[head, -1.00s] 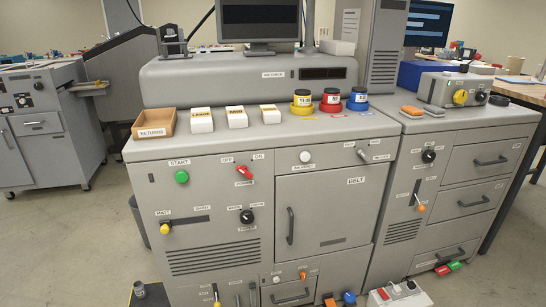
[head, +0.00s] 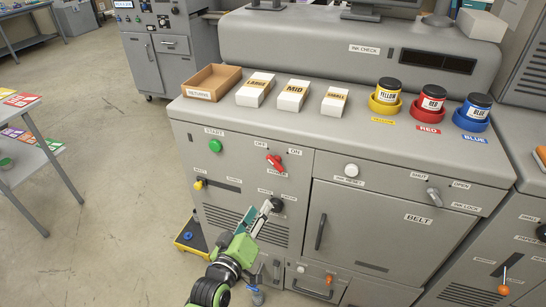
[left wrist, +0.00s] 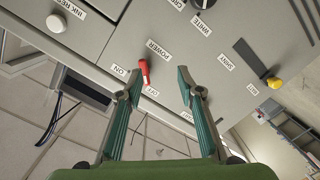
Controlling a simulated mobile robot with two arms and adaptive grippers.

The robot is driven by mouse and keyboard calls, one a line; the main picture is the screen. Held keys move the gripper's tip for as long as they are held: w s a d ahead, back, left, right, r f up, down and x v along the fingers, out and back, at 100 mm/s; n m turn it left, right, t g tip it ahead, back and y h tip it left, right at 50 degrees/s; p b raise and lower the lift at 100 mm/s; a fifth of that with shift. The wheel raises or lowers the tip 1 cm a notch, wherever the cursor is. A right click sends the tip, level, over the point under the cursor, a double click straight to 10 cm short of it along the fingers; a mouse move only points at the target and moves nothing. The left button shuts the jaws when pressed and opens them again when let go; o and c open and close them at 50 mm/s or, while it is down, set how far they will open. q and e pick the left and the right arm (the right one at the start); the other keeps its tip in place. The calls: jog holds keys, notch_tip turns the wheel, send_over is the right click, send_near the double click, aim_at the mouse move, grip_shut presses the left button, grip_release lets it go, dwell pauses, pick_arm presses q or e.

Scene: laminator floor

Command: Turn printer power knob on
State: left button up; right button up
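The red printer power knob (head: 275,161) is on the grey machine's front panel, between the OFF label (head: 261,142) and the ON label (head: 296,152), above a POWER label (head: 278,171). Its lever slants toward OFF. In the left wrist view the red knob (left wrist: 145,72) shows between the spread fingertips, nearer the left finger, its end toward OFF (left wrist: 152,90). My left gripper (head: 257,212) is open and empty, in front of the panel and lower than the knob in the head view; it also shows in the left wrist view (left wrist: 158,80). My right gripper is out of view.
A black knob (head: 276,204) sits below the power knob, partly behind the left gripper. A green start button (head: 215,145) and a yellow slider (head: 199,184) are to the left, a white ink reset button (head: 351,170) to the right.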

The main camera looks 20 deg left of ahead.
pick_arm(q)
jog(key=t, duration=0.1)
send_near(273, 164)
jog(key=shift+n, duration=0.4)
jog(key=w+p, duration=0.2)
jog(key=w, duration=0.6)
jog(key=shift+w+d, duration=0.1)
jog(key=shift+w, duration=0.8)
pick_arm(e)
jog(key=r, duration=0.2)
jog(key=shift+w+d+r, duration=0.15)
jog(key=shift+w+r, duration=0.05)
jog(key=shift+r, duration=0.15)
pick_arm(q)
grip_shut()
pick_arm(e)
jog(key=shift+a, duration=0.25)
